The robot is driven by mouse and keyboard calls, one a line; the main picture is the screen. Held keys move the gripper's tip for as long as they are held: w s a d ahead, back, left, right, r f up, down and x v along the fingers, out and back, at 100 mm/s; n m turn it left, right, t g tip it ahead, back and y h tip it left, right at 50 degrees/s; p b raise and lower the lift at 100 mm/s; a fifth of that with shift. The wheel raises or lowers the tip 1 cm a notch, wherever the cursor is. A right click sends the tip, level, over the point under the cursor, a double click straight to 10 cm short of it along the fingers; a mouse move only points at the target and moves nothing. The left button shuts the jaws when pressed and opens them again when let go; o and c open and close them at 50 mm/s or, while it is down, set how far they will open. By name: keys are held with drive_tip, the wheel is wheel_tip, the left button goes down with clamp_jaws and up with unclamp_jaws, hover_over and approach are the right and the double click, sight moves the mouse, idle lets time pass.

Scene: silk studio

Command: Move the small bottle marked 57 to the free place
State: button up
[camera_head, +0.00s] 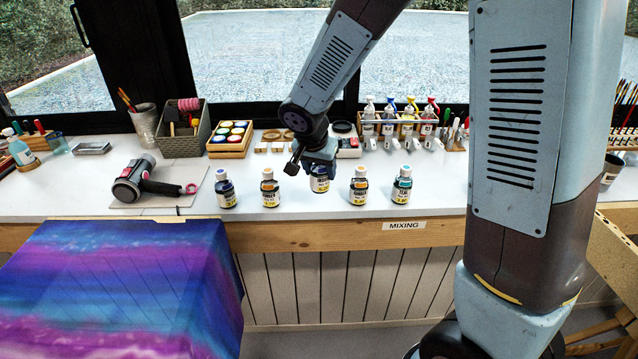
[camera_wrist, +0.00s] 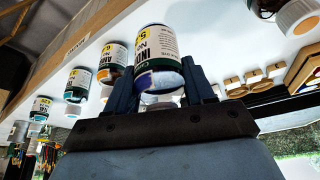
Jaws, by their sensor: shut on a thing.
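A small bottle with a white and yellow label (camera_head: 320,184) is between the fingers of my gripper (camera_head: 317,166). In the wrist view this held bottle (camera_wrist: 157,50) shows a label beginning "IND" and a number starting with 5; its second digit is not clear. My gripper (camera_wrist: 160,85) is shut on its cap end, one finger on each side. In the head view the bottle hangs upright, its base appearing slightly higher than the bases of the others. I see no clearly marked free place; a gap in the row (camera_head: 320,205) lies below the held bottle.
To the left stand a dark blue bottle (camera_head: 225,190) and an orange-capped bottle (camera_head: 270,189); to the right, another orange-capped bottle (camera_head: 359,187) and a teal bottle (camera_head: 402,186). A "MIXING" label (camera_head: 404,225) is on the bench edge. Paint pots and squeeze bottles (camera_head: 410,112) stand behind.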

sight(315, 173)
drive_tip(key=shift+w+a+f, duration=0.3)
drive_tip(key=shift+w+f, duration=0.25)
drive_tip(key=shift+f, duration=0.2)
drive_tip(key=shift+w+a+f, duration=0.25)
drive_tip(key=shift+w+f, duration=0.3)
drive_tip(key=shift+f, duration=0.2)
drive_tip(key=shift+w+f, duration=0.1)
drive_tip(key=shift+f, duration=1.55)
drive_tip(key=shift+f, duration=0.1)
drive_tip(key=o, duration=1.1)
drive_tip(key=v, duration=1.2)
